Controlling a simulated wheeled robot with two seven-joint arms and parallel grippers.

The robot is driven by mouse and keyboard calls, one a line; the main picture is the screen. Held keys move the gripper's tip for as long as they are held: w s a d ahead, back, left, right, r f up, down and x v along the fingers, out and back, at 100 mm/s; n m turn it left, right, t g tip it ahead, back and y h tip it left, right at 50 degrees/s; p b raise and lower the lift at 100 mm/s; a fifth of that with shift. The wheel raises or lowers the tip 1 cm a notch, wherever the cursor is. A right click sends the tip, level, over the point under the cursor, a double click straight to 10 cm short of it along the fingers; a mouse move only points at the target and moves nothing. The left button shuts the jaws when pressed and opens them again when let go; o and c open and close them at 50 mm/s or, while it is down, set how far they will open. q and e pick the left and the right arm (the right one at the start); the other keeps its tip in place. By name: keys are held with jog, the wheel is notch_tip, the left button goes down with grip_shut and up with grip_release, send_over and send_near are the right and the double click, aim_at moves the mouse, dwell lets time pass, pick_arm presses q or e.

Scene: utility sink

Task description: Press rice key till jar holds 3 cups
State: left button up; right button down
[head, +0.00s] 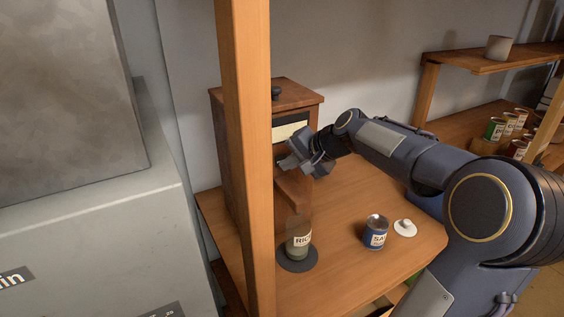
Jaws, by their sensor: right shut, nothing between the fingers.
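A brown wooden dispenser (231,150) stands at the back of a wooden shelf, with a dark knob on top and a pale panel on its front. A clear jar (299,240) labelled "RIC..." stands upright on a dark round pad (297,262) in front of it. Some pale content shows low in the jar; the amount in cups cannot be read. My right gripper (299,155) is shut and empty, close against the dispenser's front by the pale panel. It hides part of that front, and I cannot tell whether it touches a key. My left gripper is not in view.
A blue can (376,232) and a white lid (405,228) are on the shelf right of the jar. A wooden post (249,150) stands in front of the dispenser's left part. Several cans (497,129) and a pale cup (499,47) sit on shelves at right.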

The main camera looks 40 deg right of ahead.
jog(key=shift+s+f+b, duration=0.1)
jog(key=shift+s+b, duration=0.2)
jog(key=shift+s, duration=0.1)
jog(key=shift+s+a, duration=0.1)
jog(key=shift+s, duration=0.25)
jog(key=shift+s, duration=0.1)
jog(key=shift+s+b, duration=0.35)
jog(key=shift+b, duration=0.15)
jog(key=s+b, duration=0.1)
jog(key=s, duration=0.2)
jog(key=shift+s+a+b, duration=0.15)
jog(key=shift+a+b, duration=0.05)
jog(key=shift+b, duration=0.1)
jog(key=shift+s+a, duration=0.1)
jog(key=shift+s, duration=0.3)
